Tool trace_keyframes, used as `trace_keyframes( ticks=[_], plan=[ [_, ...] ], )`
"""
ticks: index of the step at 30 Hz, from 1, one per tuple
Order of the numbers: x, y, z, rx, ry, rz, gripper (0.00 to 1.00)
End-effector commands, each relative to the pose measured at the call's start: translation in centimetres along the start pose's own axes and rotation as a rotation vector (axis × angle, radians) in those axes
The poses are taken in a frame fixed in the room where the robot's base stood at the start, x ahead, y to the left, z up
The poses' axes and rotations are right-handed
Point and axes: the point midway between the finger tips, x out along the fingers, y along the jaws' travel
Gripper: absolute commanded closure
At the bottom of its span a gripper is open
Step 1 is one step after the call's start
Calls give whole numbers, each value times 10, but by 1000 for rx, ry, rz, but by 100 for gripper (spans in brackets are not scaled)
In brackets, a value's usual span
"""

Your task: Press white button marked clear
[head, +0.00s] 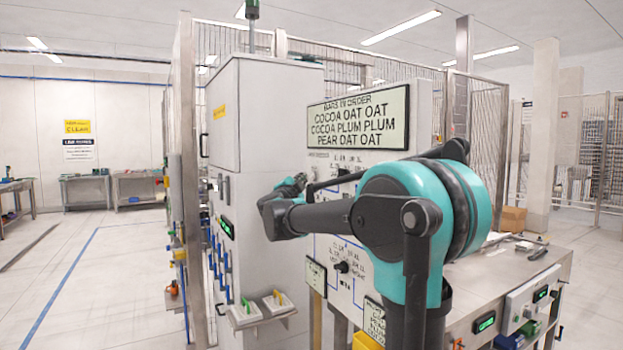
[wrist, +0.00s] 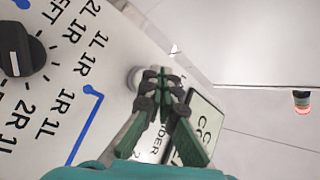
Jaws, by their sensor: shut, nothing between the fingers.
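In the wrist view a pale round button (wrist: 135,78) stands out from the white panel (wrist: 110,105), partly behind my fingers. No word "clear" can be read beside it, so I cannot tell if it is the clear button. My gripper (wrist: 162,73) is shut and empty, its green fingers with dark pads meeting just right of the button in the picture. Whether the tips touch it I cannot tell. In the head view my teal and dark arm covers much of the panel (head: 316,245), and the button cannot be made out there.
A black rotary knob (wrist: 15,50) and blue lines are on the panel. A sign (head: 358,118) lists bars in order above it. A metal bench (head: 490,275) stands at right, a tall grey cabinet (head: 265,110) at left. Open floor (head: 110,260) lies further left.

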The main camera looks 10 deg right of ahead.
Motion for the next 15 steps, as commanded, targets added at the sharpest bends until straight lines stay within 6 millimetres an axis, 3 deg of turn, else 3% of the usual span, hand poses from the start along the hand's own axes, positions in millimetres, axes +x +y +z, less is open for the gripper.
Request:
trace_keyframes(
  ticks=[15],
  plan=[
    [6, 4, -4, 0, 0, 0, 100]
  ],
)
